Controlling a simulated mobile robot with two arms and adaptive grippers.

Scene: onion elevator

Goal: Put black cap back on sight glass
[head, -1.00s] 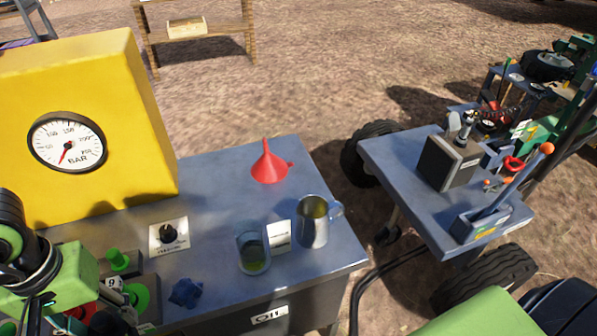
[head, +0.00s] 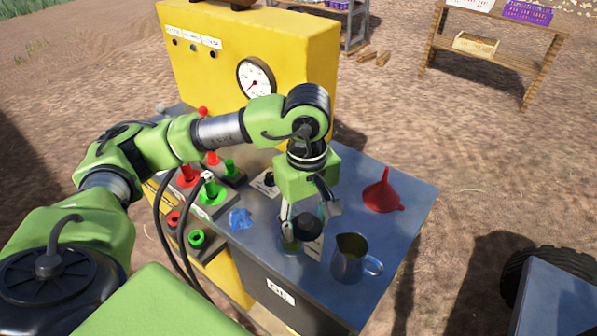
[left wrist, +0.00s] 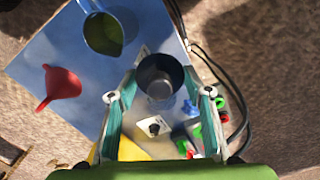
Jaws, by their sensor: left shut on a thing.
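My left gripper (head: 308,218) points down over the front of the metal bench top and is shut on the black cap (head: 308,226). In the left wrist view the dark round cap (left wrist: 160,77) sits between the two fingers. The greenish sight glass (head: 290,245) stands on the bench just below and left of the cap, partly covered by a finger. I cannot tell whether cap and glass touch. My right gripper is not in view.
A metal jug (head: 351,258) stands close to the right of the gripper. A red funnel (head: 383,193) stands behind it. A blue object (head: 240,219) and green and red buttons lie to the left. The yellow gauge box (head: 215,70) rises behind my arm.

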